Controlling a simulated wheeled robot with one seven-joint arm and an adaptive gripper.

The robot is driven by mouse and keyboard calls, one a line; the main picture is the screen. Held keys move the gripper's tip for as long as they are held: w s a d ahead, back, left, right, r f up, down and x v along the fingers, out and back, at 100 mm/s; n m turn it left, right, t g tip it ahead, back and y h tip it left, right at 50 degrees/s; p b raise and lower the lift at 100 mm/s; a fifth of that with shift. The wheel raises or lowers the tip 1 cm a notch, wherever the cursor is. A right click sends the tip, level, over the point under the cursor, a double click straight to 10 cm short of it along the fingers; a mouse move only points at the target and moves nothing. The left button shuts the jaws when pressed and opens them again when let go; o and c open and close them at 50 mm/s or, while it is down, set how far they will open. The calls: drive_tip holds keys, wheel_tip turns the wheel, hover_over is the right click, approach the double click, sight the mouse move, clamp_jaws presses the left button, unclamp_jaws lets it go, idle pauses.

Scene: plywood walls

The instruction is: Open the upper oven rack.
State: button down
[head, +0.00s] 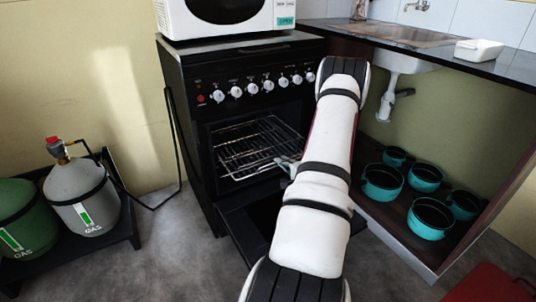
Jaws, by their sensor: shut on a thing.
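The black oven (195,130) stands with its door (240,222) folded down in front. Wire racks show inside the cavity, and the upper oven rack (250,137) is a shiny metal grid. My gripper (284,163) is at the front right edge of the rack, shut on it. My white arm hides the right side of the oven and much of the gripper, so the exact contact on the wire is hard to see.
A microwave (225,18) sits on the stove top. Knobs (252,88) line the oven front. Gas bottles (80,195) stand at left on a black stand. Several teal pots (430,218) sit on a low shelf at right, under the sink counter. A red object (490,285) is at bottom right.

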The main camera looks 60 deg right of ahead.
drive_tip(key=shift+f+v, duration=0.2)
drive_tip(key=shift+v, duration=0.85)
drive_tip(key=shift+f+v, duration=0.2)
drive_tip(key=shift+v, duration=0.85)
drive_tip(key=shift+s, duration=0.1)
drive_tip(key=c, duration=1.8)
unclamp_jaws()
drive_tip(key=v, duration=1.2)
